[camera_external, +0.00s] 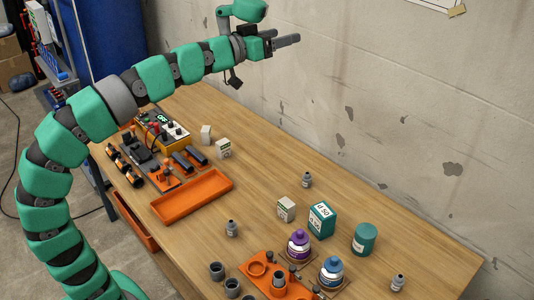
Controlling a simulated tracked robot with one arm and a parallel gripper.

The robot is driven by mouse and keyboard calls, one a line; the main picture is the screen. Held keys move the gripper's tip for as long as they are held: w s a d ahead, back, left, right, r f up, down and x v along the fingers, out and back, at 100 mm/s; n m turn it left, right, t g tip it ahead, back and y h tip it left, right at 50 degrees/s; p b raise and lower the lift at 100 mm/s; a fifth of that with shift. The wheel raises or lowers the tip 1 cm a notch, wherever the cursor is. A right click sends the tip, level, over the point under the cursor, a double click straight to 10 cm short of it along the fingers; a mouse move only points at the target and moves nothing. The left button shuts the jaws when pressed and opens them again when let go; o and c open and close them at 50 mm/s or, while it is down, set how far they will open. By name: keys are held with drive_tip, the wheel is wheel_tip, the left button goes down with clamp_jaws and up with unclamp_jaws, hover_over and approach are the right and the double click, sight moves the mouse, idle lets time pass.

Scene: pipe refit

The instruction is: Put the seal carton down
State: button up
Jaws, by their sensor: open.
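My gripper (288,41) is raised high above the bench near the wall. It points right and its jaws are open, with nothing visible between them. Several cartons stand upright on the wooden bench, and I cannot tell from the labels which is the seal carton. Another small pale carton (286,209) stands left of a larger teal and white carton (321,219) marked "d 50". My gripper is well apart from all of them.
An empty orange tray (192,196) lies at the bench's left. Purple-topped (299,245) and blue-topped (332,271) jars, a teal tub (364,239) and grey fittings (231,229) crowd the front. The bench along the wall is largely clear.

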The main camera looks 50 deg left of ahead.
drive_tip(key=s+a+f+g+y, duration=0.2)
drive_tip(key=s, duration=1)
drive_tip(key=shift+s+f+m+g, duration=0.2)
drive_tip(key=shift+f+m+g, duration=0.05)
drive_tip(key=shift+m+g, duration=0.15)
wheel_tip(320, 180, down, 6)
drive_tip(key=b, duration=0.5)
drive_tip(key=shift+r+b, duration=0.1)
drive_tip(key=shift+b, duration=0.3)
drive_tip(key=shift+o, duration=0.4)
drive_tip(key=shift+w, duration=0.1)
